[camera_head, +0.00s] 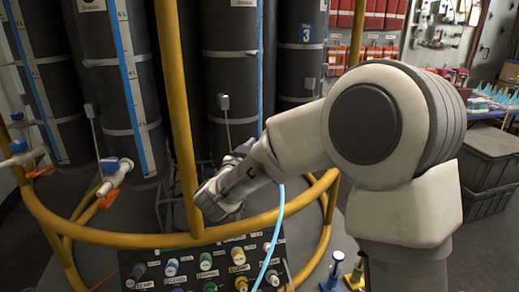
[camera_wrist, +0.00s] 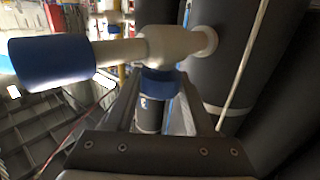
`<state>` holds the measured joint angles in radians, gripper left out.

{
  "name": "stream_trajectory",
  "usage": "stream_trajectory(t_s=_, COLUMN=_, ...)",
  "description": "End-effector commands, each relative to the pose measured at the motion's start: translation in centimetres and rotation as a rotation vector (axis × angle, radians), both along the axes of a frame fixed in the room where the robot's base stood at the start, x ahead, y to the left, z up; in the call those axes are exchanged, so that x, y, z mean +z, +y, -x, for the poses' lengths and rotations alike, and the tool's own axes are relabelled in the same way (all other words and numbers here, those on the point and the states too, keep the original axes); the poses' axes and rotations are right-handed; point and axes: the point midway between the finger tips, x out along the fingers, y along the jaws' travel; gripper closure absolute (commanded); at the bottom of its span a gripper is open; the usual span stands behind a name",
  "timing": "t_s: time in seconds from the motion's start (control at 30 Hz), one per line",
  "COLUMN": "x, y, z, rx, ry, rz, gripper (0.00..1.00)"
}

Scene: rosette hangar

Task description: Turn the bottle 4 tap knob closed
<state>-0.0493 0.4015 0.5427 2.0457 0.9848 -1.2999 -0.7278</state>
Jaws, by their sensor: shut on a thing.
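A white tap (camera_wrist: 178,46) sticks out from a dark bottle (camera_wrist: 225,60) in the wrist view. Its spout side runs left to a large blue end (camera_wrist: 50,62). Under the tap body is a blue knob (camera_wrist: 160,82). My gripper (camera_wrist: 160,92) is shut on this knob, one finger on each side. In the head view my arm hides this tap and most of the gripper, near the dark bottles behind the yellow rail. No number 4 label shows; a "3" label (camera_head: 306,34) is on a bottle at the back.
A yellow rail (camera_head: 110,240) with uprights rings the bottles. Below it is a dark panel (camera_head: 140,258) with several coloured knobs. Other blue-and-white taps (camera_head: 112,170) show at the left. Grey crates (camera_head: 487,155) stand at the right. A light blue hose (camera_head: 278,225) hangs before the panel.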

Motion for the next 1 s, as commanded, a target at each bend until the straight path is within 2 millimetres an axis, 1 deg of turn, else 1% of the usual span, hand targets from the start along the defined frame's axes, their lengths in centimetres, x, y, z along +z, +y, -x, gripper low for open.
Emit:
stream_trajectory(t_s=0.2, x=0.03, y=0.07, z=-0.07, rx=-0.085, ry=0.000, rz=0.001, gripper=1.00)
stream_trajectory(t_s=0.4, x=-0.01, y=-0.06, z=-0.07, rx=-0.125, ry=0.000, rz=0.001, gripper=1.00)
stream_trajectory(t_s=0.83, x=-0.03, y=-0.14, z=-0.08, rx=-0.133, ry=0.001, rz=0.001, gripper=1.00)
stream_trajectory(t_s=0.87, x=-0.03, y=-0.14, z=-0.08, rx=-0.133, ry=0.001, rz=0.001, gripper=0.43)
stream_trajectory(t_s=1.0, x=-0.04, y=-0.11, z=-0.06, rx=-0.132, ry=0.001, rz=0.001, gripper=0.17)
